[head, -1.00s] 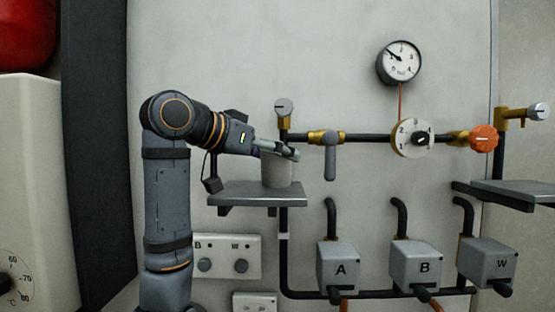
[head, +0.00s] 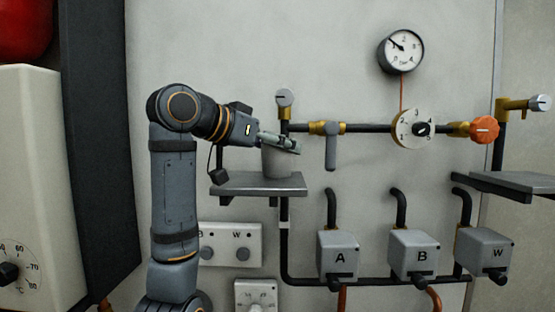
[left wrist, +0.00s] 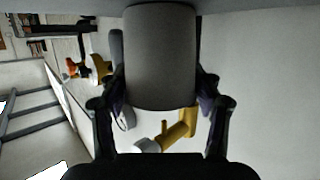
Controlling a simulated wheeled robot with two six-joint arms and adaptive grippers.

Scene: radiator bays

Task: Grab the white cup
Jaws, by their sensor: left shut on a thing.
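The white cup (head: 277,163), greyish in this light, is upright at the small grey shelf (head: 258,187) on the wall. My left gripper (head: 282,143) reaches in from the left and is shut on the cup near its top. In the left wrist view the cup (left wrist: 160,55) fills the space between the two fingers (left wrist: 160,100). I cannot tell whether the cup's base touches the shelf. My right gripper does not show.
Above the shelf's right part is a brass valve (head: 284,100) on a black pipe. A grey lever (head: 331,150), dial (head: 410,128) and orange knob (head: 484,130) lie to the right. Boxes A (head: 338,255), B (head: 414,254) and W (head: 486,250) sit below. Another shelf (head: 510,186) is at right.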

